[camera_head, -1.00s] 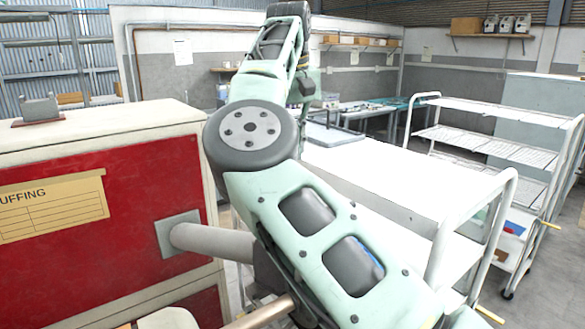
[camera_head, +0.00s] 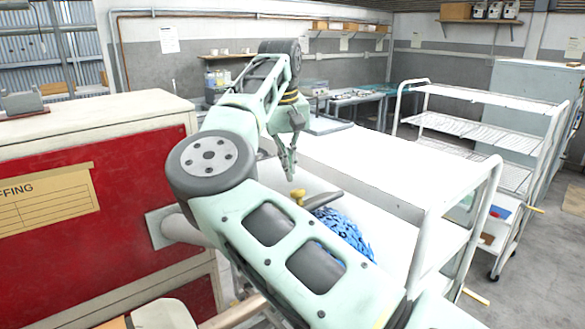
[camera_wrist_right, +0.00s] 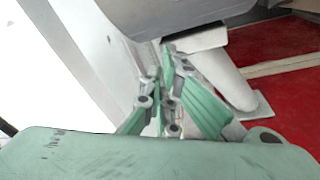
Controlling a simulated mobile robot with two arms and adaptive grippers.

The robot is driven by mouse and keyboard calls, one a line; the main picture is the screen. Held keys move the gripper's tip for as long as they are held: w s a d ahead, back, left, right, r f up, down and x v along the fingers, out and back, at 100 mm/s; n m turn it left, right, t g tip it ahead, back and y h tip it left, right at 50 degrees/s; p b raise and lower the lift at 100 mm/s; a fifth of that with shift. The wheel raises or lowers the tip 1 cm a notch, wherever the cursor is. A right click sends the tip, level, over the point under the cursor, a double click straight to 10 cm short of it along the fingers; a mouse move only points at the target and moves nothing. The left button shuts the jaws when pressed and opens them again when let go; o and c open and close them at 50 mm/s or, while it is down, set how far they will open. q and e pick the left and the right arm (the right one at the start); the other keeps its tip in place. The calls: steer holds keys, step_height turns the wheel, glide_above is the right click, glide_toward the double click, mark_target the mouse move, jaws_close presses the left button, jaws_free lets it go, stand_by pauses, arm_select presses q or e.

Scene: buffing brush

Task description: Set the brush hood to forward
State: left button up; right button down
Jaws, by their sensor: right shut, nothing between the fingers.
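A blue bristle brush (camera_head: 342,232) shows partly from behind my right forearm in the head view. Just above it are a grey curved piece (camera_head: 325,201), perhaps part of the hood, and a small yellow knob (camera_head: 298,194). The hood's setting cannot be told, as my arm hides much of this area. My right gripper (camera_head: 290,172) points down, shut and empty, just above the yellow knob and apart from it in the picture. It also shows in the right wrist view (camera_wrist_right: 165,100), below a grey rounded body (camera_wrist_right: 185,14). My left gripper is out of view.
A red cabinet (camera_head: 110,215) with a buffing label stands at the left, with a grey shaft (camera_head: 184,230) coming out of its side. A white wire-shelf cart (camera_head: 470,130) stands at the right. Bare floor (camera_head: 540,260) shows at far right.

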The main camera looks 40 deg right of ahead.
steer(key=shift+s+a+f+p, duration=0.1)
steer(key=shift+s+a+p, duration=0.4)
steer(key=shift+s, duration=0.35)
steer(key=shift+s+a+f+p, duration=0.1)
steer(key=shift+s+a+p, duration=0.25)
steer(key=shift+s+a, duration=0.35)
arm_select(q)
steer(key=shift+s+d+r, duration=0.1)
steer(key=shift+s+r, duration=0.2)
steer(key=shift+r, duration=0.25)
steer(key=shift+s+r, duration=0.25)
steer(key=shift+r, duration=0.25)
arm_select(e)
steer(key=shift+s+d, duration=0.1)
steer(key=shift+d, duration=0.1)
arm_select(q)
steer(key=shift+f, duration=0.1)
arm_select(e)
steer(key=shift+d, duration=0.1)
